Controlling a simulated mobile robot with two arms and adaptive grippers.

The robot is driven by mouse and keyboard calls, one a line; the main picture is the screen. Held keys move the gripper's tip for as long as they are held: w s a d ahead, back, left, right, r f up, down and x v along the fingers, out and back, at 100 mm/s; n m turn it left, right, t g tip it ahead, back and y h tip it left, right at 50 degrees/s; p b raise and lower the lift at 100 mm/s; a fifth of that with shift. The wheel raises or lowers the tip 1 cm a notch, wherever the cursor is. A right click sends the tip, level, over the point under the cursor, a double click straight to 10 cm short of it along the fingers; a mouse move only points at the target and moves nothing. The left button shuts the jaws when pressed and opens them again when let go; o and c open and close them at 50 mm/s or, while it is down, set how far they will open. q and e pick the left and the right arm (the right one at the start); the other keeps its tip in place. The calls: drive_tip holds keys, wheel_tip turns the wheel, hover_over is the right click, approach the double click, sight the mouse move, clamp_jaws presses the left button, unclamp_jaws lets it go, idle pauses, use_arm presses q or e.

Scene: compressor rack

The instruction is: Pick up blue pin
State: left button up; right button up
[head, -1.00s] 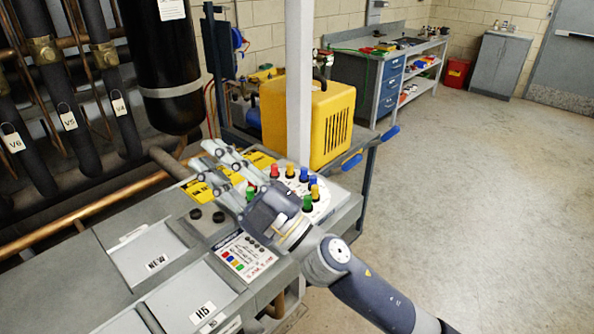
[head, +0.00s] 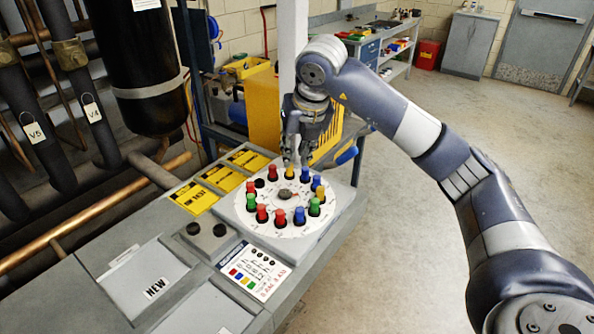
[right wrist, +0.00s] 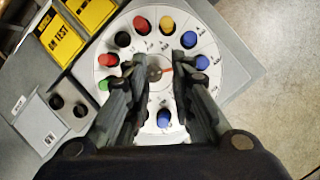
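A round white dial plate (head: 240,205) carries a ring of coloured upright pins. Blue pins stand at the back right (head: 305,174), at the right (head: 316,183) and at the front (head: 299,215). The right wrist view shows blue pins at the upper right (right wrist: 189,39), the right (right wrist: 201,62) and the bottom (right wrist: 163,118). My right gripper (head: 296,160) points down over the back of the dial, near a yellow pin (head: 290,172). In the right wrist view its fingers (right wrist: 158,75) are apart with nothing held between them. My left gripper is out of view.
Red, green and yellow pins stand close around the blue ones. A black socket (head: 259,183) has no coloured pin. Yellow tags (head: 195,197) lie left of the dial, and a label card (head: 255,270) lies in front. A white post and yellow machine (head: 264,110) stand behind.

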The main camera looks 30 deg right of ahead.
sight(305, 168)
drive_tip(key=shift+m+h, duration=0.4)
drive_tip(key=shift+h, duration=0.3)
drive_tip(key=w+d+f+p, duration=0.1)
drive_tip(key=f, duration=0.1)
drive_tip(key=w+d+f+p, duration=0.1)
drive_tip(key=d+f, duration=0.1)
drive_tip(key=f, duration=0.1)
drive_tip(key=w+d+f+p, duration=0.1)
drive_tip(key=w+d+f, duration=0.1)
drive_tip(key=f, duration=0.1)
drive_tip(key=shift+d+f, duration=0.15)
drive_tip(key=shift+d, duration=0.05)
drive_tip(key=c, duration=0.4)
